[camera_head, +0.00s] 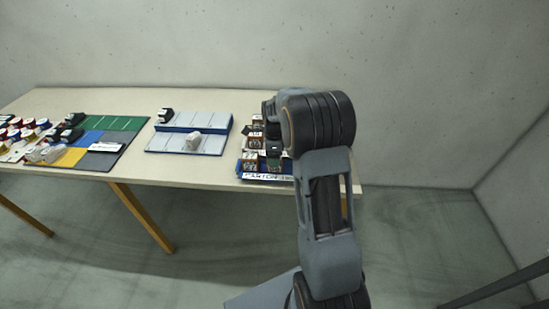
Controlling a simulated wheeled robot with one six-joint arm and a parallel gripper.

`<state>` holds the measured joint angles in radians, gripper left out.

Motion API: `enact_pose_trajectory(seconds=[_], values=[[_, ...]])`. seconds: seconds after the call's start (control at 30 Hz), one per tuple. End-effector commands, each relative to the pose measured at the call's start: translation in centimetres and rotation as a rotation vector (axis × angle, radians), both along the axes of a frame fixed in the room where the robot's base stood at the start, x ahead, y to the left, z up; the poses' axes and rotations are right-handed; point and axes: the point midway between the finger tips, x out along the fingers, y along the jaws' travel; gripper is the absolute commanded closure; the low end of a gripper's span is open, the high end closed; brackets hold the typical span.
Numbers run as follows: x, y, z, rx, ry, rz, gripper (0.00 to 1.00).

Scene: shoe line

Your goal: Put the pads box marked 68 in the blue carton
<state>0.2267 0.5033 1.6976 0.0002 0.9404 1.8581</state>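A low blue carton (264,177) stands at the right end of the table, with a white lettered label on its front. Several small boxes (254,143) in dark, green, red and white stand in or just behind it; I cannot tell which. Their markings are too small to read, so I cannot tell which box is marked 68. My arm rises in front of this end of the table and hides the right part of the carton area. My gripper is not visible; the arm's upper joint covers that region.
A pale table (205,175) stands against the wall. A blue-edged stepped rack (180,143) holds a dark shoe and a whitish shoe. Left of it lies a mat (113,124) with green, blue, yellow and grey areas, with shoes and several small boxes at its left.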

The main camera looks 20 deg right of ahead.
Motion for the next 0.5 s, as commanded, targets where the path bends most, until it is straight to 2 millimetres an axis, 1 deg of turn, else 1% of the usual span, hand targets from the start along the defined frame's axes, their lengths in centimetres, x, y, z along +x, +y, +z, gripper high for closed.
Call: enact_pose_trajectory(seconds=[0.03, 0.3, 0.5], values=[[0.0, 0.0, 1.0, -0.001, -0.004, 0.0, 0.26], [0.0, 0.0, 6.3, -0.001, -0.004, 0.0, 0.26], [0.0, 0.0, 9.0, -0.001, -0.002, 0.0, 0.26]])
